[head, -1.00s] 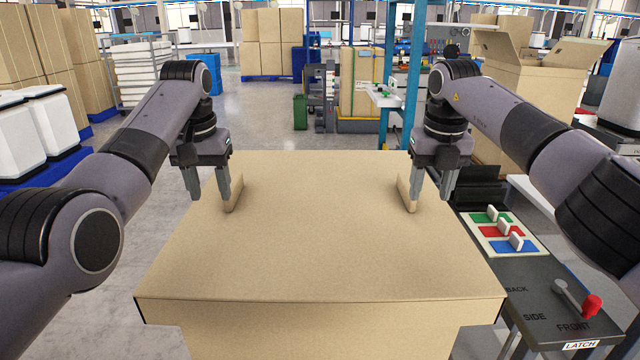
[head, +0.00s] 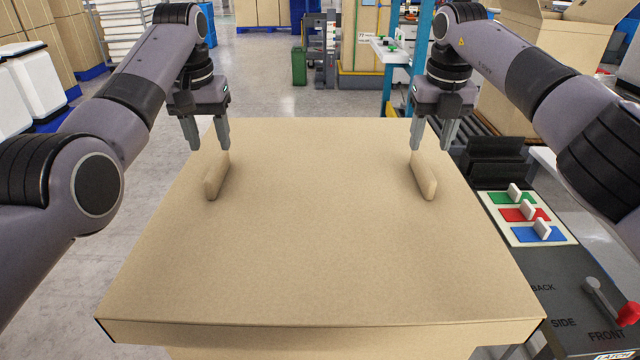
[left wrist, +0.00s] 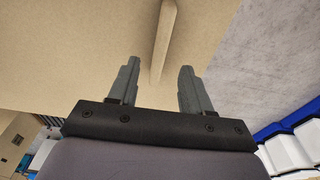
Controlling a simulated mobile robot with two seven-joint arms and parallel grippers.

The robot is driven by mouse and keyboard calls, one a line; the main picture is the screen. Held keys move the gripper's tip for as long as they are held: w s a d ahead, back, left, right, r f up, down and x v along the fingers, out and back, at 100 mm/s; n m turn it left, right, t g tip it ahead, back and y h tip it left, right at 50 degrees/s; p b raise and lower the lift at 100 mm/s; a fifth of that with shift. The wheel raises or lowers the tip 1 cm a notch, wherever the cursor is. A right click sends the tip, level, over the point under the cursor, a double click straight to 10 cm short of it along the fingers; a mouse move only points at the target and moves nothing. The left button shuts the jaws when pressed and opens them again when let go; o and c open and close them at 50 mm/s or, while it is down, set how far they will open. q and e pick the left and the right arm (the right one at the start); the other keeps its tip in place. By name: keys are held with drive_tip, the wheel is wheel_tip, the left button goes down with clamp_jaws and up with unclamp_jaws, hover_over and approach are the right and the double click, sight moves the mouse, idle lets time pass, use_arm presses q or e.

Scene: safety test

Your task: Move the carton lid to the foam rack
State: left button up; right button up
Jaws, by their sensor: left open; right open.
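The carton lid (head: 320,250) is a broad flat tan lid on top of a carton in front of me. It has a raised left grip (head: 217,176) and right grip (head: 423,176). My left gripper (head: 208,146) is open and empty near the far end of the left grip. In the left wrist view, the open fingers (left wrist: 160,82) point toward the grip (left wrist: 166,38), which lies in line with the gap. My right gripper (head: 432,145) is open near the far end of the right grip. A rack of white slabs (head: 122,45) stands far back left; whether it is the foam rack is unclear.
An open carton (head: 545,60) stands back right. White bins (head: 38,85) stand at left. Grey floor (head: 265,95) is clear behind the lid.

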sight(216, 163)
use_arm(q)
drive_tip(key=f, duration=0.4)
drive_tip(key=w+f, duration=0.1)
drive_tip(key=f, duration=0.1)
drive_tip(key=shift+f, duration=0.4)
use_arm(e)
drive_tip(key=f, duration=0.4)
drive_tip(key=w+f, duration=0.1)
drive_tip(key=f, duration=0.1)
drive_tip(key=shift+f, duration=0.4)
use_arm(q)
clamp_jaws()
use_arm(e)
clamp_jaws()
